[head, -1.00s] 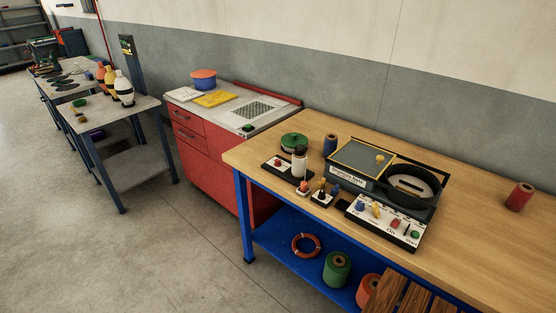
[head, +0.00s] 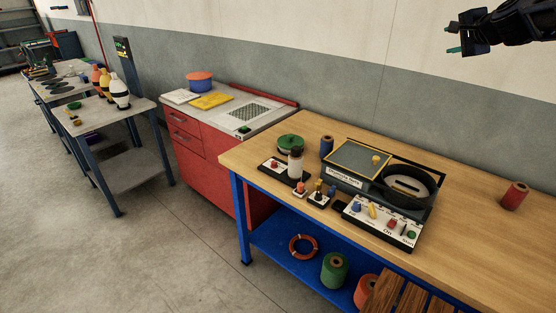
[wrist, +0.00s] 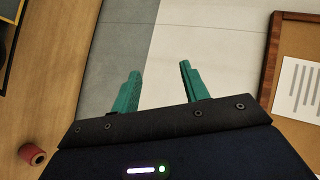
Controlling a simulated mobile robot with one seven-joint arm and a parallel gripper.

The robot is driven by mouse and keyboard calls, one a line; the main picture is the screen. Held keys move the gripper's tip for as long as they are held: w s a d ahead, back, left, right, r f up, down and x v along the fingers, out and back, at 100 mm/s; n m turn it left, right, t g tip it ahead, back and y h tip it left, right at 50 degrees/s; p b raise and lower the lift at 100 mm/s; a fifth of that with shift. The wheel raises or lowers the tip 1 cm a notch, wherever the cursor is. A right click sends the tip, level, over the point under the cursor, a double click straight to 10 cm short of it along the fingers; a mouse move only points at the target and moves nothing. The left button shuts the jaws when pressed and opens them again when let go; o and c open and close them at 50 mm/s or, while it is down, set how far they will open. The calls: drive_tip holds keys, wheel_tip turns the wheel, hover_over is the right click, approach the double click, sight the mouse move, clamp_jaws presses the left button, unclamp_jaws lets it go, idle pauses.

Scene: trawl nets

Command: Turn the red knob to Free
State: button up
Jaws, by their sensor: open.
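The red knob (head: 393,223) is on the white sloped control panel (head: 365,224) at the front of the dark machine on the wooden bench. Blue, yellow and green knobs share this panel. The word "On" shows below the red knob; a "Free" label cannot be read. My gripper (head: 453,38) is high at the upper right of the head view, well away from the panel. In the wrist view its teal fingers (wrist: 160,70) are apart with nothing between them. The red knob does not show in the wrist view.
A red spool (head: 515,196) stands on the bench (head: 480,245) to the right of the machine. A bottle (head: 296,165) and small knob blocks (head: 319,194) stand left of the panel. The wrist view faces the wall and a framed notice board (wrist: 270,65).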

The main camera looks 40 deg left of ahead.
drive_tip(key=w+a+f+m+t+h, duration=0.15)
drive_tip(key=a+m, duration=0.55)
drive_tip(key=a, duration=0.7)
drive_tip(key=w+a+f+m+y, duration=0.15)
drive_tip(key=a+m, duration=0.55)
drive_tip(key=a, duration=0.7)
drive_tip(key=m+g+h, duration=1)
drive_tip(key=m+g, duration=0.2)
drive_tip(key=m, duration=0.2)
approach(274, 161)
drive_tip(key=shift+y, duration=0.3)
drive_tip(key=f, duration=0.8)
drive_tip(key=shift+d+f, duration=0.35)
clamp_jaws()
